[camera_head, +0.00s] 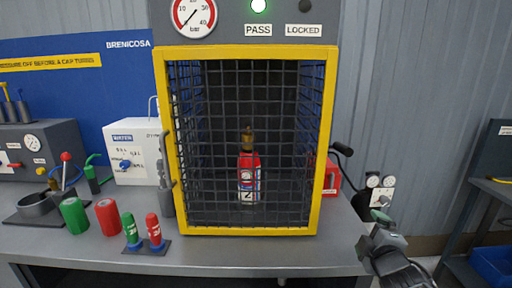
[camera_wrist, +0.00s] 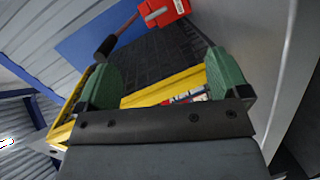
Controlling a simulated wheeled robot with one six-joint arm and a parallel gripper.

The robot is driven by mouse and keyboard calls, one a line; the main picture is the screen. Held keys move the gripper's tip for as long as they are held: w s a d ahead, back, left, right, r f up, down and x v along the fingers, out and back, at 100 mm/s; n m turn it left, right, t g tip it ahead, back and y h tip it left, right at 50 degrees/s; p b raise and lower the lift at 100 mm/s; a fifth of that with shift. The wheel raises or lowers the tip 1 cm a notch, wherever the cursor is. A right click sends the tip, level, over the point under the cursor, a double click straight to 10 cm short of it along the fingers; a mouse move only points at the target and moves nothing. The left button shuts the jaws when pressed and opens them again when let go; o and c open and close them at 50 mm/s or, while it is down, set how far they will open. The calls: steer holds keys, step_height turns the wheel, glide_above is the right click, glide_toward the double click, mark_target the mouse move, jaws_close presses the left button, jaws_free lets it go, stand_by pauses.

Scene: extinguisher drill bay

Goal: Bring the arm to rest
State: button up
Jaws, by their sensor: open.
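My gripper (camera_head: 381,216) is at the lower right in the head view, off the right front side of the yellow-framed mesh cage and close to the bench's right end. In the wrist view its two green fingers (camera_wrist: 165,78) stand wide apart with nothing held between them. My dark arm runs down from it to the bottom right of the head view. The cage door (camera_head: 328,140) looks closed. A red extinguisher (camera_head: 249,180) with a brass top stands upright inside, behind the mesh.
The PASS lamp (camera_head: 258,6) glows green; the LOCKED lamp (camera_head: 305,6) is dark. A red box (camera_head: 333,177) with a black-handled lever sits right of the cage. Green and red cylinders (camera_head: 108,217), a white WATER box (camera_head: 135,150) and a grey unit fill the bench's left. A blue bin (camera_head: 492,264) is at right.

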steer(key=s+a+r+m+g+y+p, duration=0.1)
steer(key=s+a+r+m+g+p, duration=0.1)
steer(key=s+a+m+g+p, duration=0.4)
steer(key=s+a+r+m+g+y+p, duration=0.1)
steer(key=s+a+r+m+g+p, duration=0.2)
steer(key=s+a+m+g+p, duration=0.3)
steer(key=shift+s+r+m+y+p, duration=0.15)
steer(key=shift+r+m+y+p, duration=0.2)
steer(key=shift+m+p, duration=0.55)
